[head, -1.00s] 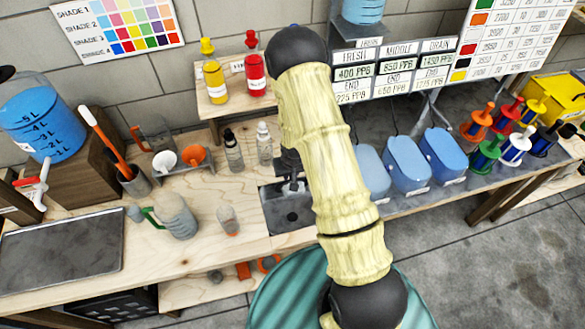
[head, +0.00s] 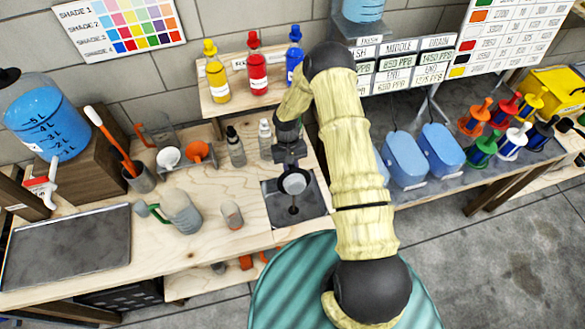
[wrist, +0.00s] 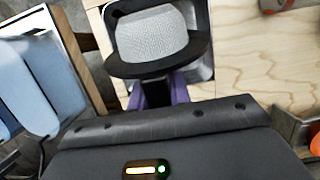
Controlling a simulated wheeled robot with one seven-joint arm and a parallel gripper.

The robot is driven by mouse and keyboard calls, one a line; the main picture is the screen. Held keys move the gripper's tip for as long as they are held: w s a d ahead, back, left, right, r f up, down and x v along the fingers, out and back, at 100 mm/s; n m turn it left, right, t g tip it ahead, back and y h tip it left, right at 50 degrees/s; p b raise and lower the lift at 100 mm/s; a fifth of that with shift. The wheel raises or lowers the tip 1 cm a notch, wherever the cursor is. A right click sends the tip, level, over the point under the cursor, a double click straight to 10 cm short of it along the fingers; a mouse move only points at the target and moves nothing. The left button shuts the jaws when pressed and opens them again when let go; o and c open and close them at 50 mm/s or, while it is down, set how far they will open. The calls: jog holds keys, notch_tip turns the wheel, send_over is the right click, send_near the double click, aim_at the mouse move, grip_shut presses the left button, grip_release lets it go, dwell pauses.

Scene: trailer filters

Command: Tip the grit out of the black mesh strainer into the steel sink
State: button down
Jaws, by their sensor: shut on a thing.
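My gripper (head: 290,164) is shut on the handle of the black mesh strainer (head: 294,183), above the steel sink (head: 313,207) in the head view. The strainer shows there as a pale grey disc in a dark rim. In the wrist view my gripper's purple fingers (wrist: 161,92) are close together, with the strainer's grey mesh (wrist: 152,38) and thick black rim just beyond them. Part of the sink (wrist: 206,66) shows behind the strainer. I cannot make out any grit, nor how far the strainer is tilted.
Left of the sink stand a grey jug (head: 180,212) with a green handle and a small cup (head: 231,215). Two small bottles (head: 236,148) stand behind. Blue tubs (head: 405,158) are to the right. Bare wood lies in front of the cup.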

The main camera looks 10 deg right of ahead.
jog(key=shift+w+f+g+b, duration=0.2)
jog(key=shift+f+g+b, duration=0.05)
jog(key=shift+g+b, duration=0.35)
jog(key=shift+w, duration=0.1)
jog(key=shift+d, duration=0.15)
jog(key=shift+s, duration=0.2)
